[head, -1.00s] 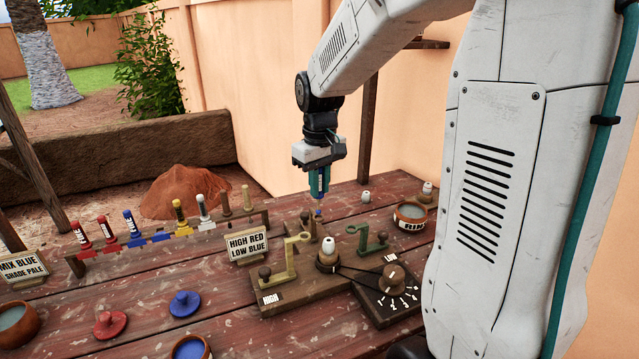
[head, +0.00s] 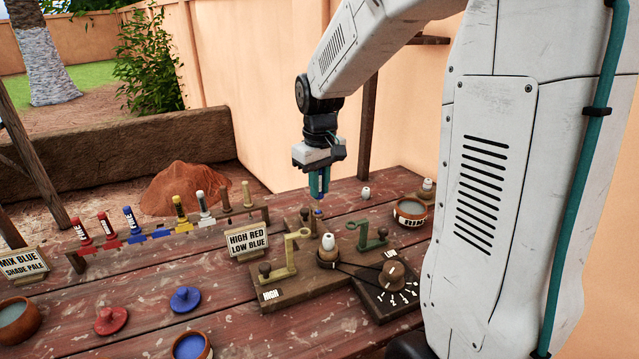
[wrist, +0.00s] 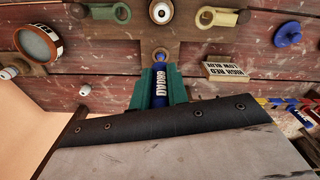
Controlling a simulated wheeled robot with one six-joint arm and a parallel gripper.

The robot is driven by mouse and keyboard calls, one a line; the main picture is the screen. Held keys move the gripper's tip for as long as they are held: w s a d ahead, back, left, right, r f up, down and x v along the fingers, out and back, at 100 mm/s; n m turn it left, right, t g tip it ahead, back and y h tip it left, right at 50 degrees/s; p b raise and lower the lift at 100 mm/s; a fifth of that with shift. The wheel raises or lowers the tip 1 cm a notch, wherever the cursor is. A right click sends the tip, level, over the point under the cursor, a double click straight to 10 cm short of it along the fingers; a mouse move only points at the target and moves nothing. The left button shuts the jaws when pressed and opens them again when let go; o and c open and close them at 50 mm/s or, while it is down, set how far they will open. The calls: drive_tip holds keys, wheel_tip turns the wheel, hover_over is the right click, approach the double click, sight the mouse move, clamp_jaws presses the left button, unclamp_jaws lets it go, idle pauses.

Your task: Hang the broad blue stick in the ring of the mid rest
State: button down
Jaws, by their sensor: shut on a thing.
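My gripper (head: 319,185) points down over the back of the wooden stand, shut on a blue stick. The stick (wrist: 160,92) is lettered BROAD and stands roughly upright between the teal fingers; its lower tip (head: 318,211) shows below them. The stand (head: 336,276) carries a cream ring rest (head: 291,252) by the HIGH label and a green ring rest (head: 374,240) by the LOW label. A brown knob (head: 304,215) rises on its rear arm, close to the stick tip.
A white-topped post (head: 328,243) stands mid-stand, with a numbered dial (head: 391,277) at right. A HIGH RED LOW BLUE sign (head: 248,241) and a rack (head: 160,236) of coloured sticks stand left. A water bowl (head: 409,212) is right. Lids lie on the front left of the table.

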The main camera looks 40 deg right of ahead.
sight(319, 200)
drive_tip(key=shift+f, duration=0.15)
drive_tip(key=shift+f, duration=0.65)
drive_tip(key=shift+f, duration=0.2)
drive_tip(key=shift+f, duration=0.35)
drive_tip(key=shift+f, duration=0.95)
idle(0.7)
drive_tip(key=c, duration=0.8)
unclamp_jaws()
drive_tip(key=shift+r, duration=0.1)
